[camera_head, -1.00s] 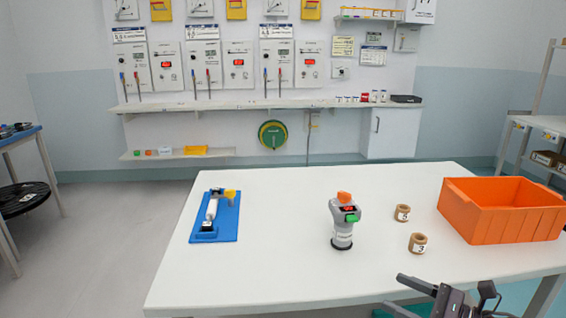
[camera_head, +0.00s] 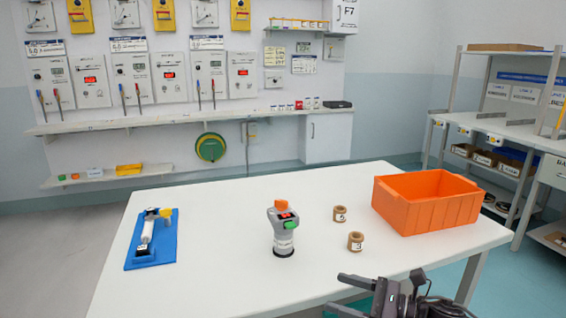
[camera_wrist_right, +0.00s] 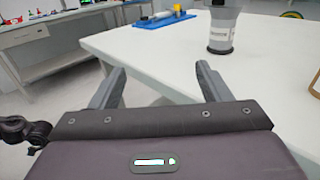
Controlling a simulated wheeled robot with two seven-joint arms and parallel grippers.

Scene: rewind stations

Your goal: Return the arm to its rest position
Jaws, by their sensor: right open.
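My right gripper (camera_head: 345,294) is at the front edge of the white table (camera_head: 210,225) in the head view, open and empty. In the right wrist view its two fingers (camera_wrist_right: 160,88) stand apart with only table edge and floor between them. My left gripper does not show. On the table stand a grey handheld device (camera_head: 283,232) with an orange top and green button, upright, and two small brown numbered rolls (camera_head: 340,214) and (camera_head: 355,241). The device's lower part also shows in the right wrist view (camera_wrist_right: 222,28).
A blue mat (camera_head: 163,247) with a white-and-black tool lies at the table's left. An orange crate (camera_head: 428,218) stands at its right. A wall shelf (camera_head: 190,118) runs behind, and shelving (camera_head: 500,130) stands at the right. The table's front middle is clear.

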